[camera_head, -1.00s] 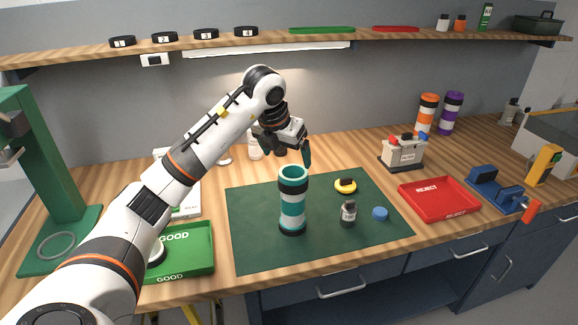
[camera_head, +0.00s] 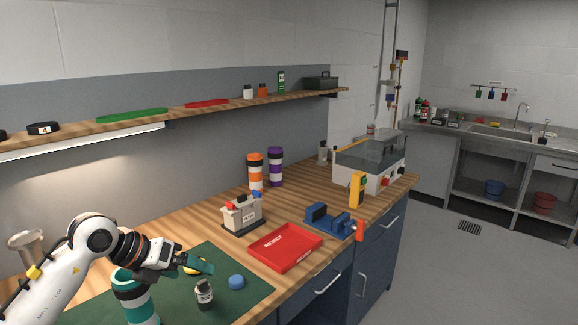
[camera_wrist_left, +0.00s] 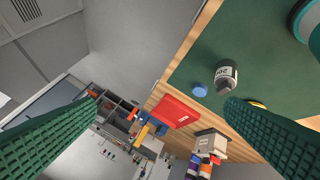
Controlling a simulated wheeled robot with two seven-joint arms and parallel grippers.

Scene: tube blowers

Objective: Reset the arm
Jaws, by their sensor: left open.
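My left arm comes in from the lower left in the head view. Its gripper (camera_head: 190,263) is above the green mat (camera_head: 240,293), to the right of the top of the teal tube (camera_head: 136,300). The wrist view shows its two green fingers spread wide (camera_wrist_left: 161,107) with nothing held between them. The teal tube stands upright on the mat, partly cut off by the lower edge. My right gripper is not in view.
A small dark bottle (camera_head: 204,294), a blue cap (camera_head: 236,282) and a yellow ring (camera_head: 193,267), partly hidden by the gripper, are on the mat. The red reject tray (camera_head: 286,247), grey box (camera_head: 241,215) and blue vise (camera_head: 330,218) stand further right. The floor at right is clear.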

